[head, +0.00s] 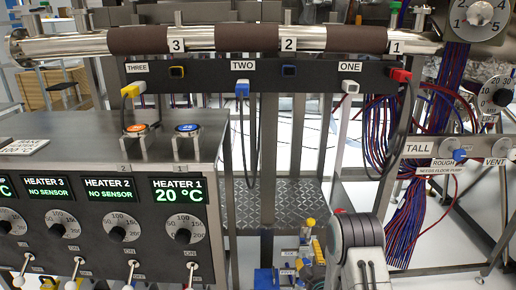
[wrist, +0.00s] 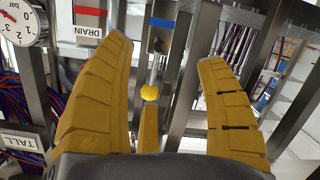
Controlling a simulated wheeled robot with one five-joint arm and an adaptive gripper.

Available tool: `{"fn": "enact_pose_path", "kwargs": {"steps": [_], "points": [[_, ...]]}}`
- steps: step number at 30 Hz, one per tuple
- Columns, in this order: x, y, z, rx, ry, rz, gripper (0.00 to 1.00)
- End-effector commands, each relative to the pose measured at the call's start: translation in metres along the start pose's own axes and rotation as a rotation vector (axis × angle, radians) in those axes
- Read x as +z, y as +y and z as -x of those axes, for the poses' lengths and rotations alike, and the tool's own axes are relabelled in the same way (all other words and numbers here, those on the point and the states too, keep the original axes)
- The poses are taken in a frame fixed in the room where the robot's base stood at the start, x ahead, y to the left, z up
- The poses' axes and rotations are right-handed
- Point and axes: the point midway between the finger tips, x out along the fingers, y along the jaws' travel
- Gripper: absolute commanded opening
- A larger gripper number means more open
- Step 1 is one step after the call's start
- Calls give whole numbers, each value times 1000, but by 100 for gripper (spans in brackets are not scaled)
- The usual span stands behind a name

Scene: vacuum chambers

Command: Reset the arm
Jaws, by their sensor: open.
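My arm shows as a dark grey and white link at the lower right of the head view. In the head view the gripper itself cannot be made out clearly.
A heater panel (head: 100,212) with dials and switches stands at left. A metal tube (head: 205,42) with brown wraps runs above sockets labelled THREE, TWO and ONE. Cables hang below the sockets. Red and blue wires (head: 410,225) and a valve panel (head: 465,150) are at right. A DRAIN label (wrist: 91,12) is near the left finger.

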Motion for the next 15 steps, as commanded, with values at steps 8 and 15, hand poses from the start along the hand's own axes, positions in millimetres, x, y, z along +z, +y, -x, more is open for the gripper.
{"fn": "enact_pose_path", "kwargs": {"steps": [8,15], "points": [[-137,66,41,-83,-198,-95,66],[-228,110,109,-142,-383,-176,66]]}}
